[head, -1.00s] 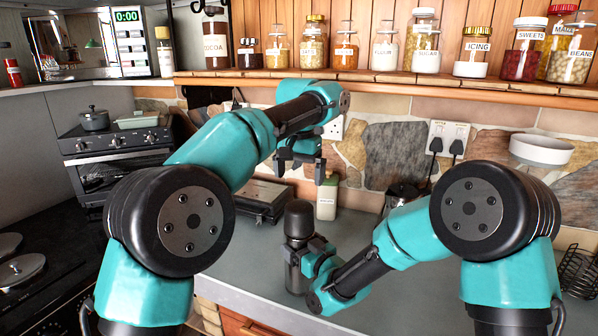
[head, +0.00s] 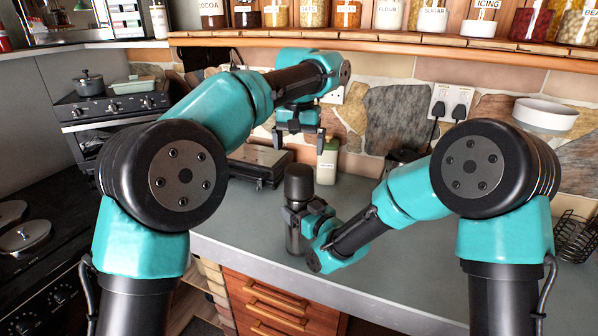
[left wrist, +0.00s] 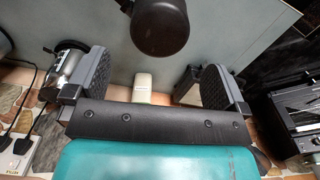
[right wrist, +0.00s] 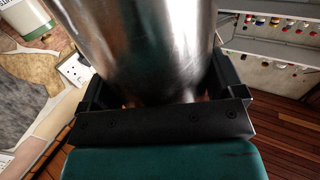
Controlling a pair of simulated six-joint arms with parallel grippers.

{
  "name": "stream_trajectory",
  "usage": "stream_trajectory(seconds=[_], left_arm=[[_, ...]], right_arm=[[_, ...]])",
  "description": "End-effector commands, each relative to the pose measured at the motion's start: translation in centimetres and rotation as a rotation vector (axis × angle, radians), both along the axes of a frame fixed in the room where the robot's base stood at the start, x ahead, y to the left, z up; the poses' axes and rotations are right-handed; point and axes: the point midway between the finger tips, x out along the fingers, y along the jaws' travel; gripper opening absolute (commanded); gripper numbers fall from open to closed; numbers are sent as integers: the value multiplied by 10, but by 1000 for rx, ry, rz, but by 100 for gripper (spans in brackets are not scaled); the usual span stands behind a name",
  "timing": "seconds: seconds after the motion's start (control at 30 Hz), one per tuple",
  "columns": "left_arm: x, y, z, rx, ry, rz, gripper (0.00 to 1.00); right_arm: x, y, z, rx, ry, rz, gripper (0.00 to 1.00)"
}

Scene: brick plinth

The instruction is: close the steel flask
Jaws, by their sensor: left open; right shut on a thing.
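The steel flask (head: 295,238) stands upright on the grey counter, with a black cap (head: 298,184) on top. Whether the cap is tight cannot be told. My right gripper (head: 298,214) is shut on the flask body from the right, below the cap. In the right wrist view the shiny body (right wrist: 140,45) fills the space between the fingers. My left gripper (head: 300,140) is open and empty, pointing down above and behind the cap in the head view. The left wrist view shows the cap (left wrist: 160,30) beyond its open fingers, apart from them; the cap hides most of the flask.
A pale bottle (head: 327,160) stands behind the flask by the stone wall. A dark flat appliance (head: 258,163) lies at the back left, and a metal kettle (left wrist: 72,65) shows in the left wrist view. A jar shelf (head: 420,46) runs above. The front counter is clear.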

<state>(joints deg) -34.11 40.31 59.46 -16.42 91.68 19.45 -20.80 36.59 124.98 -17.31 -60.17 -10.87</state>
Motion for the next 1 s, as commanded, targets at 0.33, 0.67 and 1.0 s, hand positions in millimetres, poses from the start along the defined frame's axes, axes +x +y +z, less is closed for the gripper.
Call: stream_trajectory(seconds=[0.33, 0.67, 1.0], left_arm=[[-1, 0, -55, 2, 4, 0, 100], [0, 0, -91, 1, 2, 0, 100], [0, 0, -94, 0, 0, 0, 100]], right_arm=[[0, 0, -1, -1, 2, 0, 22], [0, 0, -1, -1, 2, 0, 22], [0, 0, -1, -1, 2, 0, 22]])
